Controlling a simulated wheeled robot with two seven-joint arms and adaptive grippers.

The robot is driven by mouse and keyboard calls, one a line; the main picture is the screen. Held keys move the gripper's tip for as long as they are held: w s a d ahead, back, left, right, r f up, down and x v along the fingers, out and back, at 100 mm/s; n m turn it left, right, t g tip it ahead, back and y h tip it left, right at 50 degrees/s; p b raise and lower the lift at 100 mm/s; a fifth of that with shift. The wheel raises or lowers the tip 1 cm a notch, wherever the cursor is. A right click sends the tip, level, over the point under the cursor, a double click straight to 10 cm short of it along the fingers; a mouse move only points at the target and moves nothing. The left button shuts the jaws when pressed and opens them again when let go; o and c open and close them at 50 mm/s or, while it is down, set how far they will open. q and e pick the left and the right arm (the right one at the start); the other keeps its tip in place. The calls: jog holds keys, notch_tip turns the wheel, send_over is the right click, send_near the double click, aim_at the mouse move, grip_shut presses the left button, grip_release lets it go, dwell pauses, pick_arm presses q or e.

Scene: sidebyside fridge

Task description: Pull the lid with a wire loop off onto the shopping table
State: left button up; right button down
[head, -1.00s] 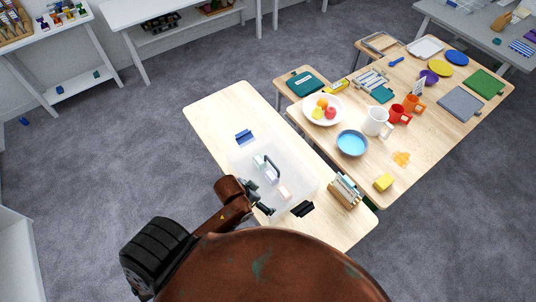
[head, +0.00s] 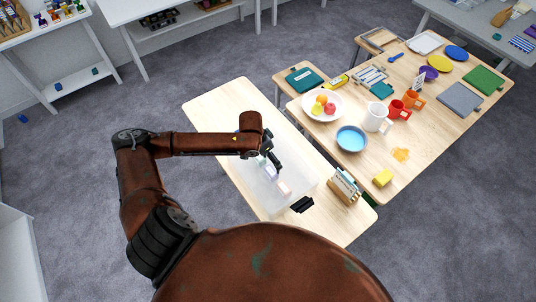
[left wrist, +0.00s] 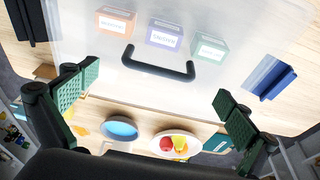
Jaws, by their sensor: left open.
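A clear lid (head: 262,200) with a dark wire loop (left wrist: 160,69) covers a see-through box on the nearer light wooden table (head: 215,105). Through it I see several small labelled boxes, orange (left wrist: 114,22), purple (left wrist: 163,35) and green (left wrist: 208,47). My left gripper (head: 268,153) is above the lid's far part; in the left wrist view its green-padded fingers (left wrist: 155,103) are spread wide and empty. The loop appears between and beyond them, apart from both. The arm hides part of the lid in the head view. My right gripper is not in view.
A black clip-like block (head: 302,204) and a blue one (left wrist: 272,83) sit at opposite sides of the lid. A card holder (head: 344,187) stands at the table's right. The farther table holds a fruit plate (head: 322,106), blue bowl (head: 351,139) and mugs.

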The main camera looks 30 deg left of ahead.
pick_arm(q)
jog(key=x, duration=0.5)
jog(key=shift+w+d+f, duration=0.1)
jog(key=shift+w+f, duration=0.05)
jog(key=shift+f, duration=0.45)
jog(key=shift+c, duration=0.4)
jog(key=c, duration=1.3)
jog(key=o, duration=0.8)
jog(key=c, duration=0.7)
jog(key=shift+c, duration=0.2)
